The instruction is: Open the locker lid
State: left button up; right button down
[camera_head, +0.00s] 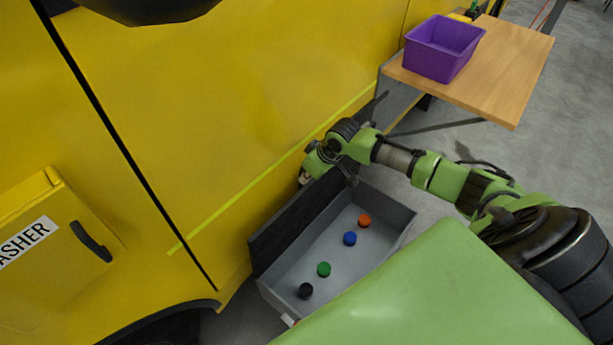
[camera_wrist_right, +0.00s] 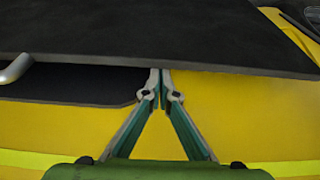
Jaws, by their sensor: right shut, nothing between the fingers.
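The locker (camera_head: 340,238) is a grey open-topped box on the floor beside the yellow vehicle. Its dark lid (camera_head: 288,228) stands raised along the box's vehicle side, so the inside shows. My right gripper (camera_head: 306,177) is at the far end of the raised lid, partly hidden by its own wrist. In the right wrist view its fingers (camera_wrist_right: 161,78) meet at the tips with nothing between them, at the lower edge of a dark panel (camera_wrist_right: 165,42). I cannot tell whether they touch it. A grey handle (camera_wrist_right: 16,68) shows at the left there. My left gripper is out of view.
Inside the locker are orange (camera_head: 364,221), blue (camera_head: 350,239), green (camera_head: 323,269) and black (camera_head: 305,291) round pieces. A purple bin (camera_head: 441,48) stands on a wooden table (camera_head: 505,60) at the upper right. The yellow vehicle (camera_head: 220,90) borders the lid closely. Grey floor (camera_head: 560,150) is clear at right.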

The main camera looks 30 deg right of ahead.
jog(key=s+d+f+t+p, duration=0.1)
jog(key=s+d+p, duration=0.1)
jog(key=s+p, duration=0.2)
jog(key=s, duration=0.3)
jog(key=shift+f, duration=0.2)
